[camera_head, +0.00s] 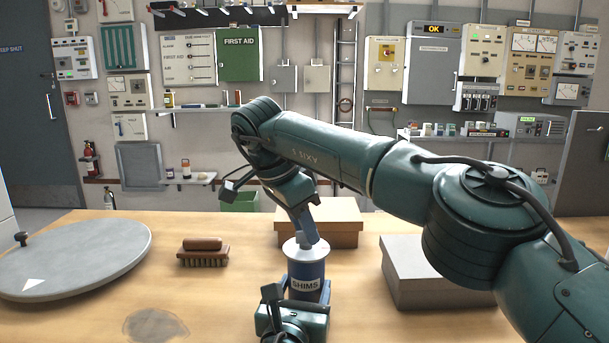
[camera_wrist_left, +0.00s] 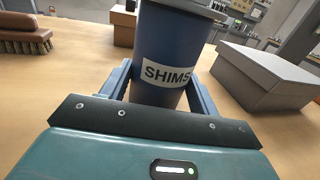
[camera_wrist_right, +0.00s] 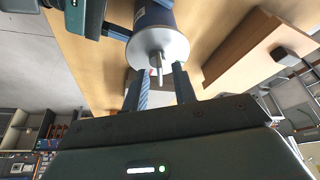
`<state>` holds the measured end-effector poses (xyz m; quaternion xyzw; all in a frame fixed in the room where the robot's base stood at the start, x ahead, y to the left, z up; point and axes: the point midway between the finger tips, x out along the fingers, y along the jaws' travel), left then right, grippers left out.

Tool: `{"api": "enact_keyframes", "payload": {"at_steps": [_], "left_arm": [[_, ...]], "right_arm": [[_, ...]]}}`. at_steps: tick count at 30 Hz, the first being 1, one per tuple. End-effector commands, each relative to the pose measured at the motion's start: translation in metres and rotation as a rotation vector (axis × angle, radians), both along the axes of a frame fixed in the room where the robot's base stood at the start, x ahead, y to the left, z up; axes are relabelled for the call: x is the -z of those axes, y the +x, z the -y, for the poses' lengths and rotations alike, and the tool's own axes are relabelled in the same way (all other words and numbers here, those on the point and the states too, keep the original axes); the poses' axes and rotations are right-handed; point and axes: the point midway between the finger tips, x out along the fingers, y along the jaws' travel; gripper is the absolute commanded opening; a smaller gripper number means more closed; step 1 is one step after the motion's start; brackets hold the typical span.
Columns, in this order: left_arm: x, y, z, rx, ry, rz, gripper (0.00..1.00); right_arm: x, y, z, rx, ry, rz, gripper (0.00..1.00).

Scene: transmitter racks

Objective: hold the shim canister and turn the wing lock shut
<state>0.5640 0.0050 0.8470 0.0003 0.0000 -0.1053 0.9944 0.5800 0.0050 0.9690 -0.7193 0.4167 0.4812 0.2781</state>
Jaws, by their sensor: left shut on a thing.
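The shim canister (camera_head: 306,270) is a blue cylinder labelled SHIMS, upright on the bench with a pale grey lid (camera_head: 300,247). It also fills the middle of the left wrist view (camera_wrist_left: 168,45). My left gripper (camera_head: 308,290) is shut on the canister's lower body, one finger on each side. My right gripper (camera_head: 307,240) reaches down to the lid from above. In the right wrist view the wing lock (camera_wrist_right: 158,62) stands up from the lid's middle, seen edge-on as a thin grey piece. The open right fingers (camera_wrist_right: 159,80) stand on either side of it, with gaps.
A brush (camera_head: 203,251) and a large round grey plate (camera_head: 75,258) lie on the bench to the left. A cardboard box (camera_head: 330,222) stands behind the canister and a grey box (camera_head: 410,285) to its right. The front left bench top is mostly clear.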

Motion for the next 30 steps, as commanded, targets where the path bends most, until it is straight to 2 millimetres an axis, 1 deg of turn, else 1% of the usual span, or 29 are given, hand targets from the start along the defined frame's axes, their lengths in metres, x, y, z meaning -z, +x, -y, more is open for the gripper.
{"api": "enact_keyframes", "payload": {"at_steps": [8, 15, 21, 24, 30], "left_arm": [[0.001, 0.0, 0.0, -0.001, 0.001, -0.002, 0.26], [0.001, 0.0, 0.0, 0.0, 0.001, -0.002, 0.26], [0.001, 0.0, 0.0, 0.0, 0.0, -0.002, 0.26], [0.001, 0.0, 0.0, -0.001, 0.001, -0.003, 0.26], [0.001, 0.0, 0.0, -0.001, 0.001, -0.002, 0.26]], "right_arm": [[0.0, -0.002, 0.003, -0.317, 0.002, 0.002, 0.27], [0.0, -0.003, 0.005, -0.712, 0.003, 0.002, 0.27], [-0.001, -0.004, 0.006, -1.013, 0.003, 0.003, 0.27], [-0.024, -0.013, 0.004, -1.0, 0.001, 0.006, 0.27], [-0.061, -0.028, 0.003, -0.997, -0.001, 0.005, 0.27]]}}
